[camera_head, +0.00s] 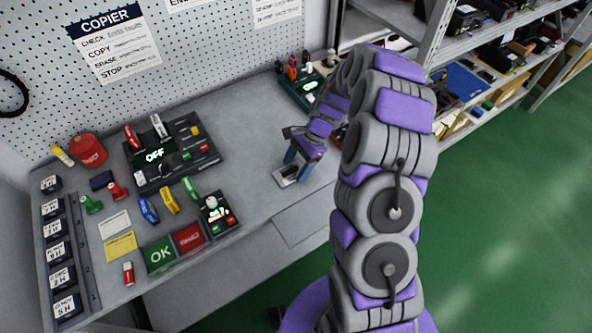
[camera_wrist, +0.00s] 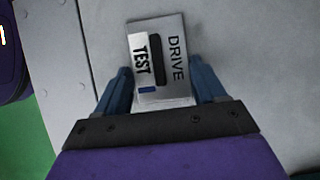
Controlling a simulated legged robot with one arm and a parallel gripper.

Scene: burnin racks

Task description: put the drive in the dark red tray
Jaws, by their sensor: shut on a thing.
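The drive (camera_head: 287,178) is a small grey metal block at the right part of the grey bench. In the wrist view the drive (camera_wrist: 173,75) shows the words DRIVE and TEST on its top and lies between the two blue fingers. My gripper (camera_head: 297,164) is shut on it; the fingers also show in the wrist view (camera_wrist: 161,85). Whether the drive touches the bench or is just above it, I cannot tell. The dark red tray (camera_head: 189,238) lies near the bench's front edge, left of my gripper, right beside the green OK tray (camera_head: 159,254).
A dark copier dock (camera_head: 171,158) reading OFF stands behind the trays. A small dark device (camera_head: 217,214) sits right of the red tray. Several coloured sticks lie between. Bench surface between the device and my gripper is clear. Shelves (camera_head: 480,45) stand at right.

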